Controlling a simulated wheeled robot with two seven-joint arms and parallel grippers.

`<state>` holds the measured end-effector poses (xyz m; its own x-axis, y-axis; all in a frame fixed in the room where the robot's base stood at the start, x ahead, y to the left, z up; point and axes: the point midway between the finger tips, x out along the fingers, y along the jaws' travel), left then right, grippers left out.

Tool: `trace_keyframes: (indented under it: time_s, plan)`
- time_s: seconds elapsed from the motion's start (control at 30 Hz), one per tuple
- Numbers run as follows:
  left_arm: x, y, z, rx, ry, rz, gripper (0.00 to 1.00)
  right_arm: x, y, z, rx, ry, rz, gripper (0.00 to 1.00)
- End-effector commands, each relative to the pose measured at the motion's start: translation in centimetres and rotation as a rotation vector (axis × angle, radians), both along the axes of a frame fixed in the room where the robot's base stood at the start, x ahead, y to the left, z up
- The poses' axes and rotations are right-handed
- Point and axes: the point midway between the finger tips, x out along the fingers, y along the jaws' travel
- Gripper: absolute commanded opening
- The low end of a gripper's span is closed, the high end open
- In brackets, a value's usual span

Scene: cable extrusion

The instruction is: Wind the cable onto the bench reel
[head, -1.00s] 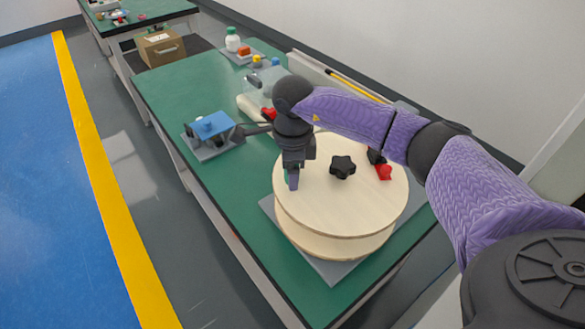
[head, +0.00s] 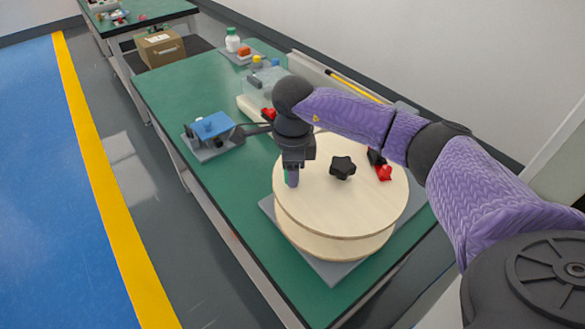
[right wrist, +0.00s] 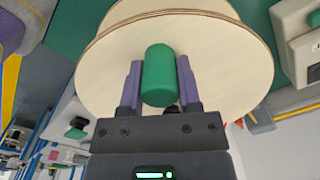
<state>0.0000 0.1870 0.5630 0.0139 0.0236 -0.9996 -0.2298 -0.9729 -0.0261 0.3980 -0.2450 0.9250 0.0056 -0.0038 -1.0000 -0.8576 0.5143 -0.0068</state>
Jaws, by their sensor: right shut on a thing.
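The bench reel (head: 330,205) is a pair of pale wooden discs with a black star knob (head: 342,167) at its centre. It sits on a grey plate on the green bench. My right gripper (head: 292,178) points down at the left side of the upper disc. In the right wrist view its purple fingers (right wrist: 160,85) lie on both sides of a green handle (right wrist: 159,75), and they are shut on it. The reel's discs (right wrist: 215,60) show behind the handle. A dark line, possibly the cable (head: 256,129), runs beside the blue-topped device. My left gripper is out of view.
A blue-topped device (head: 210,128) stands at the bench's left edge. A clear box (head: 262,84) and small bottles stand farther back. The bench's front-left stretch is clear.

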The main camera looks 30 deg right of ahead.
Motion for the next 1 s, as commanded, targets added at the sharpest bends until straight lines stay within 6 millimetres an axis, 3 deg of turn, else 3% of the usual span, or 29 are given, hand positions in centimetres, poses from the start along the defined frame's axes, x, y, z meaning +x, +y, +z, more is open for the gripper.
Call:
trace_keyframes:
  time_s: [0.83,0.87,1.0]
  plan:
    - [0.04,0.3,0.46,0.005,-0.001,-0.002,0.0,-0.45,0.21,0.04,0.0,-0.002,0.054,0.0]
    - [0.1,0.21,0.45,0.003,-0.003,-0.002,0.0,-0.45,0.21,0.04,0.0,-0.002,0.054,0.45]
    - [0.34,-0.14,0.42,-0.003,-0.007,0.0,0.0,-0.44,0.22,0.03,0.0,-0.002,0.054,0.75]
